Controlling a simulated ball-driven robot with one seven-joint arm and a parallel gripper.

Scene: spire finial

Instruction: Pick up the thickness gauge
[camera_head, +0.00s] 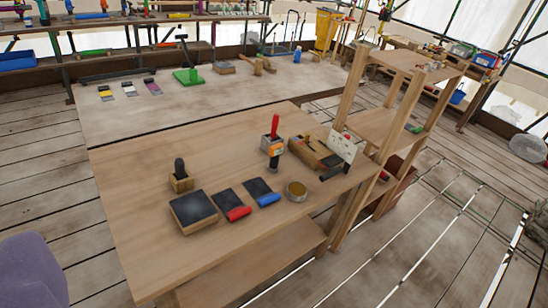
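I cannot tell for sure which thing is the thickness gauge. A pale upright plate with small dark marks (343,147) stands at the back right edge of the near wooden table (135,195); it may be the gauge. A tool with a red handle and an orange and white body (272,146) stands upright left of it. Between them is a wooden block with dark parts (314,152). My gripper is not in view, and none of these things is being held in the picture.
A wooden shelf (390,125) stands right. The table's left part is clear.

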